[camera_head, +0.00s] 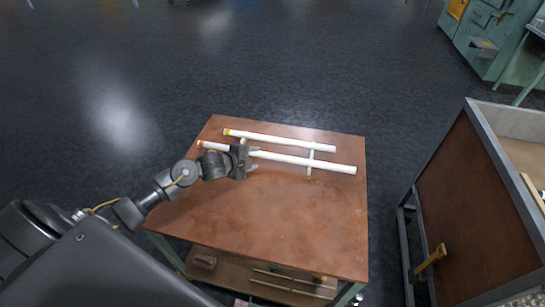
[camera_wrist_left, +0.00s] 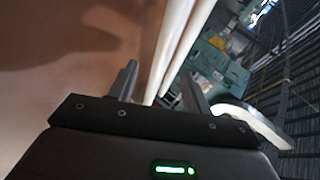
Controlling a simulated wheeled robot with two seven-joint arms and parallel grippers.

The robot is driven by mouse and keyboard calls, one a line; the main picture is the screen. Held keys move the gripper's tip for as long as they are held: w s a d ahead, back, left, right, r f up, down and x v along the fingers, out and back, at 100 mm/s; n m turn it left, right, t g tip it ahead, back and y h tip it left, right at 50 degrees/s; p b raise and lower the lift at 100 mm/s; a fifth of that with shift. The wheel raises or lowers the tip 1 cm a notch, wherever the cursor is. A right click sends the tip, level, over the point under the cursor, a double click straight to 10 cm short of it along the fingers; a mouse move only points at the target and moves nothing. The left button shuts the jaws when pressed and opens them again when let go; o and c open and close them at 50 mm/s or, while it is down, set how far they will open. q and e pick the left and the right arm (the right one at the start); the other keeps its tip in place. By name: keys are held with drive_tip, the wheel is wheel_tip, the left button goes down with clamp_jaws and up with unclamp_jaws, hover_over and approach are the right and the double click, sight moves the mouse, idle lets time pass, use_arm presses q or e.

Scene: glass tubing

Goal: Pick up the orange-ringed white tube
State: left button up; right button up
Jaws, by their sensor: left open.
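Two white tubes lie side by side on a brown-topped table, raised on small white supports. The nearer, longer tube (camera_head: 315,163) has an orange ring at its left end. The farther, shorter tube (camera_head: 285,138) has a yellow-orange ring at its left end. My left gripper (camera_head: 254,161) is open, at the nearer tube left of its middle, and hides a short stretch of it. In the left wrist view both tubes (camera_wrist_left: 171,40) show between the open fingers (camera_wrist_left: 158,70); I cannot tell whether they touch. My right gripper is not in view.
The table top (camera_head: 275,225) is bare in front of the tubes. A lower shelf (camera_head: 235,275) holds rods and a small block. A brown-sided bin (camera_head: 475,210) stands to the right, across a gap. Green cabinets (camera_head: 483,35) stand far back right.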

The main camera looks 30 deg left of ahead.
sight(264, 155)
use_arm(q)
drive_tip(key=x, duration=0.4)
drive_tip(key=shift+w+d+r, duration=0.1)
drive_tip(key=shift+d+r, duration=0.05)
drive_tip(key=shift+d, duration=0.1)
drive_tip(key=shift+w, duration=0.2)
clamp_jaws()
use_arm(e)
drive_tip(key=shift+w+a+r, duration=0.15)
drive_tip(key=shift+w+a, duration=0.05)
